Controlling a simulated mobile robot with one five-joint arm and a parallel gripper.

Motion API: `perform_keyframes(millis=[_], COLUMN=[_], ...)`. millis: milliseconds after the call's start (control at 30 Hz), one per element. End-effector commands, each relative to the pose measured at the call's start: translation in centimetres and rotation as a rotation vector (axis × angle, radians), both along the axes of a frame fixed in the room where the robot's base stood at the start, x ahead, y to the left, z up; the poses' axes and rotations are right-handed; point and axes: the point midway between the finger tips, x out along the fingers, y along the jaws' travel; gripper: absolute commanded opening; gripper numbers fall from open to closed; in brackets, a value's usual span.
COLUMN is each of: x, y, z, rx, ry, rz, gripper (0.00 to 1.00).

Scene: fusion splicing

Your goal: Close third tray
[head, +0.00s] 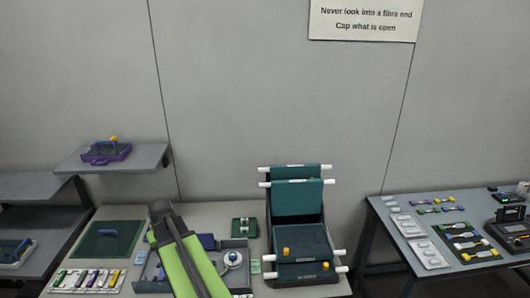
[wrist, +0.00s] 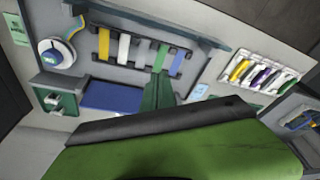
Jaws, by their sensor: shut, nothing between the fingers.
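A dark green tray stack stands on the middle table in the head view. Two of its trays are tilted up: a rear one (head: 310,172) showing mainly its top edge, and a front one (head: 297,199). White rods stick out at their sides.
A grey tray (head: 238,244) with a white reel (head: 233,259) lies between my arm and the stack; the wrist view shows its coloured strips (wrist: 124,48). A dark green mat (head: 108,240) lies left. A second table (head: 380,212) stands right, across a gap.

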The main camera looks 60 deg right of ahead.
Motion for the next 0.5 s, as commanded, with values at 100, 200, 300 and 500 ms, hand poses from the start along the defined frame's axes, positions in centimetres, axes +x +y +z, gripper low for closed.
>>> perform_keyframes(millis=[100, 200, 300, 500], x=[-2.4, -6.2, -10.5, -16.3], y=[-12.7, -22.1, -29.5, -36.9], z=[9.9, 15.1, 19.1, 22.5], rx=[-0.04, -0.082, -0.123, -0.173], ry=[-0.07, -0.122, -0.159, -0.197], rz=[-0.172, -0.301, -0.406, -0.517], gripper=[0.0, 0.0, 0.0, 0.0])
